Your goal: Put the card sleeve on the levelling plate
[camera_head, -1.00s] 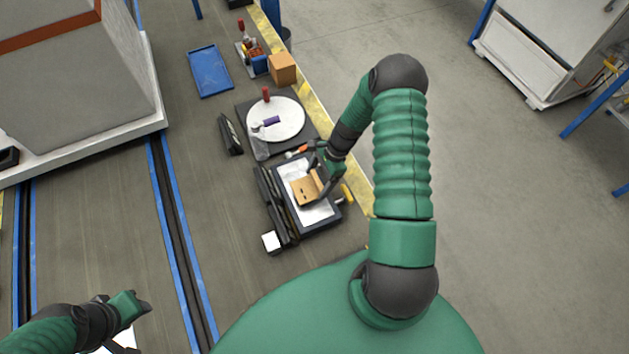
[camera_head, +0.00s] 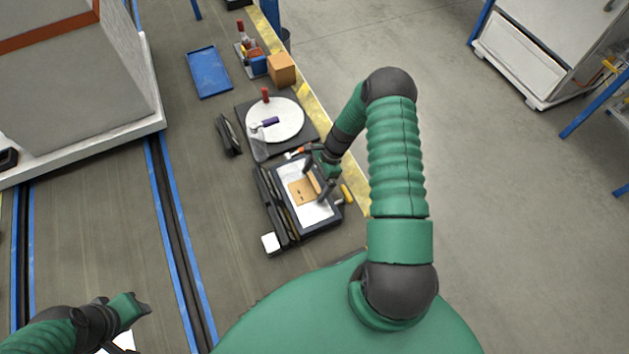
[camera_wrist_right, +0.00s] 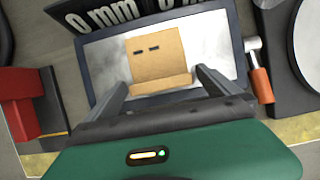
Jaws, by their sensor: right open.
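The card sleeve (camera_head: 301,191) is a tan cardboard piece with two small dark slots and a raised fold. It rests on the pale surface of the levelling plate (camera_head: 314,214), which has a dark frame. In the right wrist view the sleeve (camera_wrist_right: 156,55) lies inside the plate's (camera_wrist_right: 106,68) border. My right gripper (camera_head: 318,180) is open, its fingers spread on either side of the sleeve's near fold; the right wrist view shows the gripper (camera_wrist_right: 165,87) with gaps to the sleeve. My left gripper (camera_head: 143,304) is at the lower left, away from the plate; its jaw opening is unclear.
A round white disc (camera_head: 286,128) on a dark base stands beyond the plate. An orange-handled tool (camera_wrist_right: 261,84) lies beside the plate. A blue tray (camera_head: 209,73) and a cardboard box (camera_head: 281,69) are farther back.

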